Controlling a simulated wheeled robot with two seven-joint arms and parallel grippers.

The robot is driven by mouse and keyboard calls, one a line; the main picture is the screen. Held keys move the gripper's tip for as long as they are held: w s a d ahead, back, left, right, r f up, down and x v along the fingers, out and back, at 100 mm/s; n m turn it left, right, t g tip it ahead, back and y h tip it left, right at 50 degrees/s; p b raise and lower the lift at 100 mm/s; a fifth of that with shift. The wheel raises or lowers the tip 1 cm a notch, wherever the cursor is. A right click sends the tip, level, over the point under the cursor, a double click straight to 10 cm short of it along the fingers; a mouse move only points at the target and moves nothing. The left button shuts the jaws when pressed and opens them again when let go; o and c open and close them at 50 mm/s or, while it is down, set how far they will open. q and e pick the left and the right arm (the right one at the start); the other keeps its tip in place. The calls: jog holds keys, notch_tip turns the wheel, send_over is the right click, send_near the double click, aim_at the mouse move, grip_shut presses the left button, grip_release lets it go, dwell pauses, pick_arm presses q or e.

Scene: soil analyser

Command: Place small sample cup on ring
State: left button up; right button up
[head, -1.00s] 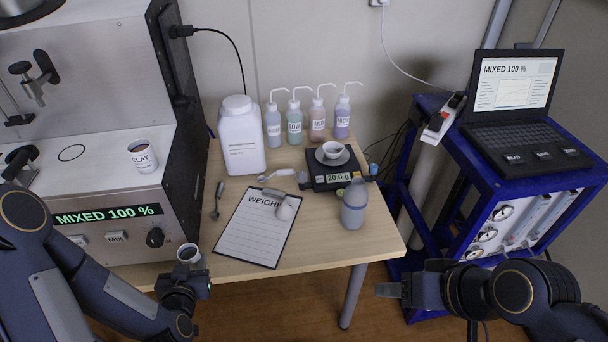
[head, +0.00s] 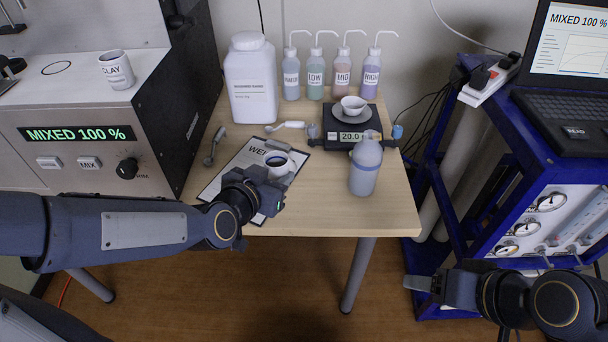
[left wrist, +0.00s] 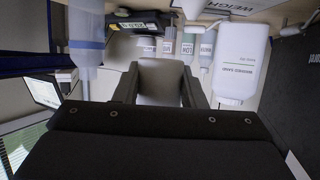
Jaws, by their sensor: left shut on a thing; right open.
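A small white cup (head: 279,164) with a dark inside is held by my left gripper (head: 274,182), above the clipboard at the table's front left. In the left wrist view the pale cup (left wrist: 161,82) sits between the two fingers. The dark ring outline (head: 56,68) is on the analyser's top at the far left and is empty. A larger white cup labelled CLAY (head: 116,70) stands to its right. My right gripper (head: 412,283) is open and empty at the lower right, in front of the blue cart.
The balance (head: 338,143) reads about 20.0 and carries a white dish (head: 353,106). A grey bottle (head: 365,168) stands in front of it. A large white bottle (head: 250,85) and several wash bottles (head: 315,72) line the table's back. The analyser (head: 160,130) rises left of the table.

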pick_arm(q)
jog(key=w+d+f, duration=0.2)
jog(key=w+d, duration=0.1)
jog(key=w, duration=0.1)
jog(key=b, duration=0.2)
send_over(306, 191)
jog(key=f, duration=0.5)
jog(key=shift+s+a+f, duration=0.2)
jog(key=shift+s+f, duration=0.05)
jog(key=shift+f, duration=0.05)
jog(key=shift+w+d+f, duration=0.1)
jog(key=shift+f, duration=0.8)
jog(key=shift+w+d+f, duration=0.1)
jog(key=shift+f, duration=0.8)
jog(key=shift+f+b, duration=0.15)
jog(key=shift+b, duration=0.2)
jog(key=o, duration=1.1)
